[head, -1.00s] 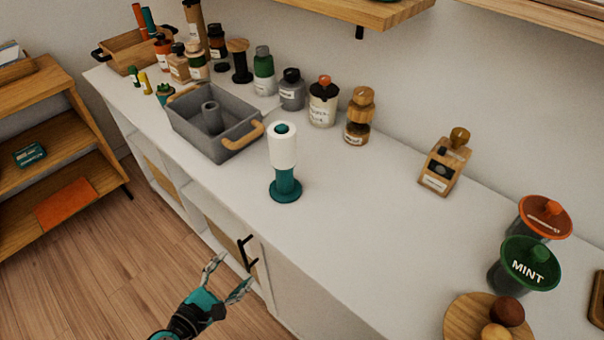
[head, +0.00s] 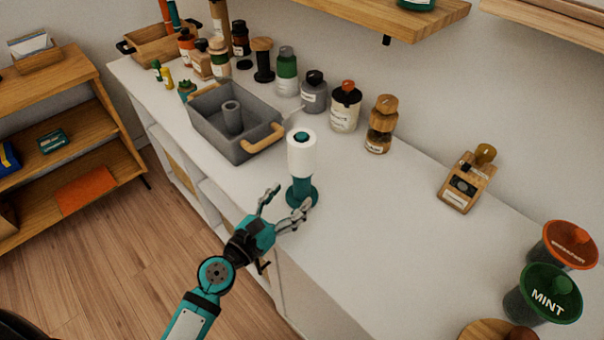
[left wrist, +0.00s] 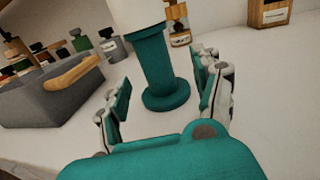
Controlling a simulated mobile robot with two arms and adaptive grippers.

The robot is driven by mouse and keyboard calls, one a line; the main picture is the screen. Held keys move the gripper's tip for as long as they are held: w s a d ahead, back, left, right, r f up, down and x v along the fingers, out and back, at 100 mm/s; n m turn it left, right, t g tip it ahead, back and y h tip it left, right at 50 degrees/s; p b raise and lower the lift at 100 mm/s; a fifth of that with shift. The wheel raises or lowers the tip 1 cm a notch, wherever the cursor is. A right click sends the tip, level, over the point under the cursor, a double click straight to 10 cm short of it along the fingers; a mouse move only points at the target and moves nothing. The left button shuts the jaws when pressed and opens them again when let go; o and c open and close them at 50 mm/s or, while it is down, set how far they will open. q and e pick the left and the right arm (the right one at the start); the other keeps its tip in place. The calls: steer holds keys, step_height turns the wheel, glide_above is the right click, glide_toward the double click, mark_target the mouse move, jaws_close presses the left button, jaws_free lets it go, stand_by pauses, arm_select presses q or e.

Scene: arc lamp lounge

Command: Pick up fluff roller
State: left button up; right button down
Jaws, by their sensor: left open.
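The fluff roller (head: 302,155) stands upright on the white counter, with a white roll on top and a teal handle and round base below. In the left wrist view its teal handle (left wrist: 154,65) stands ahead, between the lines of the two fingers; the top of the roll is cut off. My left gripper (head: 287,201) is open at the counter's front edge, its fingers pointing at the roller's lower part. One fingertip overlaps the base in the head view; I cannot tell if it touches. The left gripper is empty. My right gripper is not in view.
A grey bin with wooden handles (head: 206,128) stands left of the roller. Several jars line the wall behind, including a spice jar (head: 381,125).

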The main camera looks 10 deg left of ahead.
mark_target(296, 187)
arm_select(q)
steer(key=shift+a+p+x, duration=0.15)
steer(key=shift+p+x, duration=0.1)
steer(key=shift+x, duration=1.3)
steer(key=shift+a+p+x, duration=0.15)
steer(key=shift+p+x, duration=0.05)
steer(key=shift+x, duration=1.3)
steer(key=shift+w+r, duration=0.1)
steer(key=shift+c, duration=0.4)
steer(key=shift+r, duration=0.1)
jaws_close()
